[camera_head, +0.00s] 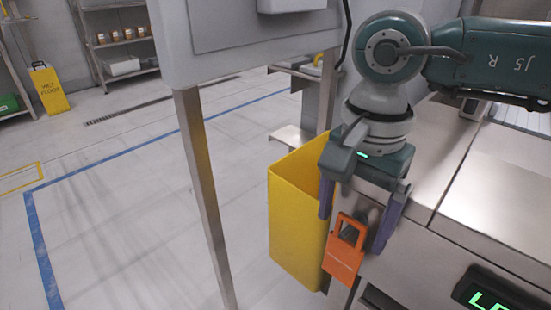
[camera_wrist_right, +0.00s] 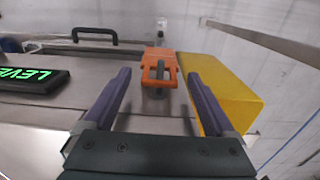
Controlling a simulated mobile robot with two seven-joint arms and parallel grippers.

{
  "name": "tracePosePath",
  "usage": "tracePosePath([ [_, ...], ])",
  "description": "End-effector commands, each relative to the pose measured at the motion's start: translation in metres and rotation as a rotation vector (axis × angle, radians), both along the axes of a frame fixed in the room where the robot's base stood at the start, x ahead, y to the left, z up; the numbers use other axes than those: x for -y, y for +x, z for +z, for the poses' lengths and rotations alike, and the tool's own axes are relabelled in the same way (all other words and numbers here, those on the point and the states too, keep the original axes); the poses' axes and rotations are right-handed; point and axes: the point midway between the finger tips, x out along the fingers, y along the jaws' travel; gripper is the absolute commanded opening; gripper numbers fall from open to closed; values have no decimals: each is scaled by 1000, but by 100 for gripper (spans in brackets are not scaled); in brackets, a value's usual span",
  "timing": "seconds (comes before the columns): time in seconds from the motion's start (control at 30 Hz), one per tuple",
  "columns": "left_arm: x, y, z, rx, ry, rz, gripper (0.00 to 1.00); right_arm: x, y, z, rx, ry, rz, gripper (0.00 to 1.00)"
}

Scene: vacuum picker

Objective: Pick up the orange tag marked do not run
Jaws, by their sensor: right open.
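The orange tag (camera_head: 343,264) has a rectangular handle opening at its top and hangs upright at the corner of the metal machine. Its lettering cannot be read. It also shows in the right wrist view (camera_wrist_right: 152,54), centred between the fingers. A grey peg or knob (camera_wrist_right: 157,92) is seen by its loop; how they join is unclear. My right gripper (camera_head: 353,233) is open and empty, pointing down, with one finger on each side of the tag's upper part. In the wrist view the gripper (camera_wrist_right: 159,74) shows a gap on both sides of the tag. My left gripper is not in view.
A yellow bin (camera_head: 293,230) stands close beside the tag, near one finger. The machine has a green-lit display (camera_head: 495,292) and a dark handle (camera_wrist_right: 95,32). A grey cabinet on a metal post (camera_head: 203,190) stands left.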

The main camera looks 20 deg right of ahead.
Motion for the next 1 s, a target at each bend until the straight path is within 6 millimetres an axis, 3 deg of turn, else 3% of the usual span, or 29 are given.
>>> tracePosePath([
  [0.1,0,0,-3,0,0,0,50,0,0,-12,0,0,1,90],
  [0.37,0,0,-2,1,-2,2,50,0,0,-13,1,0,1,88],
  [1.0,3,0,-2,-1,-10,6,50,0,0,-12,1,0,1,16],
])
